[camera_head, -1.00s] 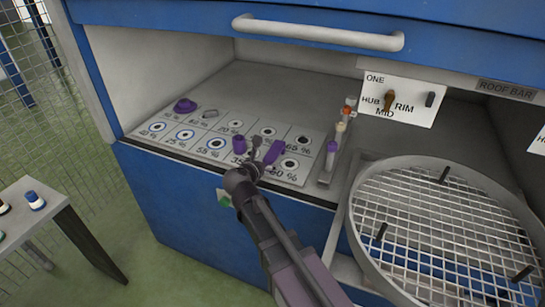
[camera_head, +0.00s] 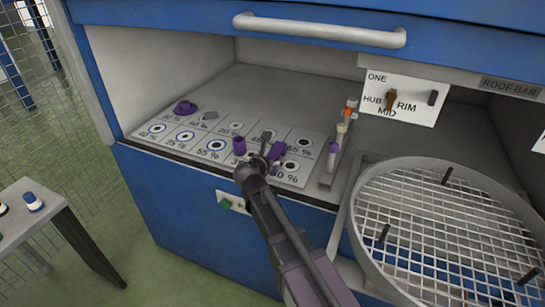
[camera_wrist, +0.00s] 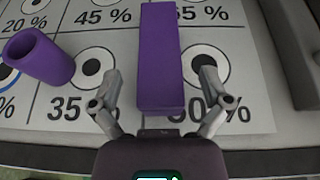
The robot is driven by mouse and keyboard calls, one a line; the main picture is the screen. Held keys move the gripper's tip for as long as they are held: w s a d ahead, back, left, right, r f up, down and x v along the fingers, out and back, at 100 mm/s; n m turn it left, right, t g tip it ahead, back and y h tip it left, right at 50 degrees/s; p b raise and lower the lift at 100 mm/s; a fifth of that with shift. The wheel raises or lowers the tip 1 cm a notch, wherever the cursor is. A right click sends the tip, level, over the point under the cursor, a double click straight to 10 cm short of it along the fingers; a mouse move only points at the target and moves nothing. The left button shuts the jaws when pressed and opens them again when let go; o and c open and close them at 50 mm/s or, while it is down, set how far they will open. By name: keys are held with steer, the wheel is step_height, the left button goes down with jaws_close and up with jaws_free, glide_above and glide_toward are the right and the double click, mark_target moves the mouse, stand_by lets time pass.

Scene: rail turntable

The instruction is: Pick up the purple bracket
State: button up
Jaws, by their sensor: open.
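The purple bracket (camera_head: 276,150) lies on the marked panel (camera_head: 160,142), partly hidden behind my gripper in the head view. In the wrist view the bracket (camera_wrist: 161,55) is a long purple block, pointing away from me between my fingers. My gripper (camera_head: 270,152) is open, low over the panel. In the wrist view my gripper (camera_wrist: 160,82) has one finger on each side of the bracket, with a visible gap to each. Whether the fingers reach down to the bracket's height I cannot tell.
A purple hollow cylinder (camera_wrist: 40,58) lies close left of my left finger. A purple flanged piece (camera_head: 185,107) and a grey piece (camera_head: 209,116) sit further left. A rack with small vials (camera_head: 333,155) and a round mesh turntable (camera_head: 440,220) are to the right.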

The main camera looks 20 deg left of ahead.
mark_target(273, 155)
steer(key=shift+x, duration=0.85)
jaws_close()
steer(key=shift+r, duration=0.15)
step_height(273, 155, up, 4)
steer(key=p, duration=0.4)
steer(key=shift+s, duration=0.1)
steer(key=s+d, duration=0.3)
steer(key=s, duration=1.2)
steer(key=shift+s+r+p, duration=0.3)
steer(key=shift+p, duration=0.05)
